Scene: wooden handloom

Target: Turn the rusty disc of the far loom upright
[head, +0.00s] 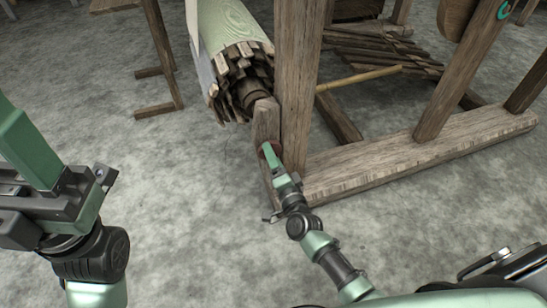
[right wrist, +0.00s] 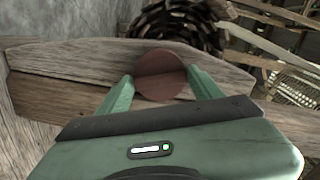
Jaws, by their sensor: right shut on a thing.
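The rusty disc (right wrist: 160,74) is a reddish-brown round piece on a weathered wooden board of the loom. In the right wrist view a faint line runs across its face, close to level. My right gripper (right wrist: 160,80) has one green finger on each side of the disc and is shut on it. In the head view my right gripper (head: 269,152) reaches the short wooden post (head: 266,122) and hides most of the disc. My left gripper (head: 28,150) is at the left edge, over bare floor and away from the loom; its jaw state does not show clearly.
A tall loom post (head: 297,85) stands just right of the disc, joined to a long floor beam (head: 420,155). A roller (head: 228,45) with pale cloth and wooden slats sits above. The grey floor (head: 170,200) at left is free.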

